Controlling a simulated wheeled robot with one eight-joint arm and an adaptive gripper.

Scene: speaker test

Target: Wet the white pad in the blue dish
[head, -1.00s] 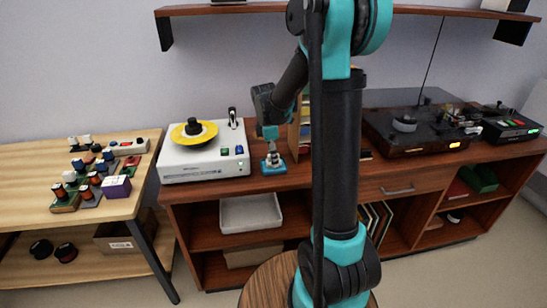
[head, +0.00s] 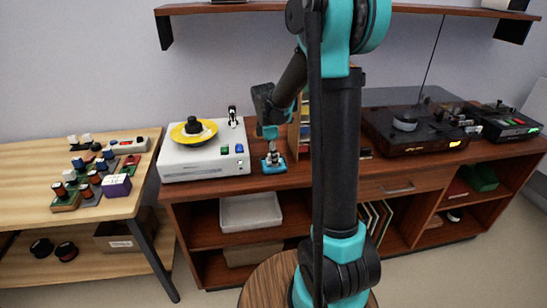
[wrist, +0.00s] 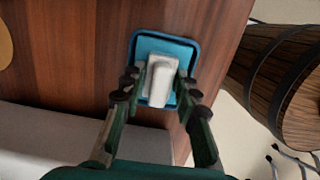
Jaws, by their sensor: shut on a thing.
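The blue dish (head: 280,168) stands on the wooden counter, right of the white device. In the wrist view the dish (wrist: 137,45) shows as a blue square with a dark rim. The white pad (wrist: 160,78) is between the fingers of my gripper (wrist: 160,84), which is shut on it. The pad is over the dish, inside its outline in the wrist view. I cannot tell whether its lower face touches the dish. In the head view my gripper (head: 271,151) points down at the dish, and the pad is too small to make out clearly.
A white device (head: 205,155) with a yellow disc (head: 206,135) stands close left of the dish. Upright books (head: 304,130) stand behind it to the right. A turntable (head: 420,130) is farther right.

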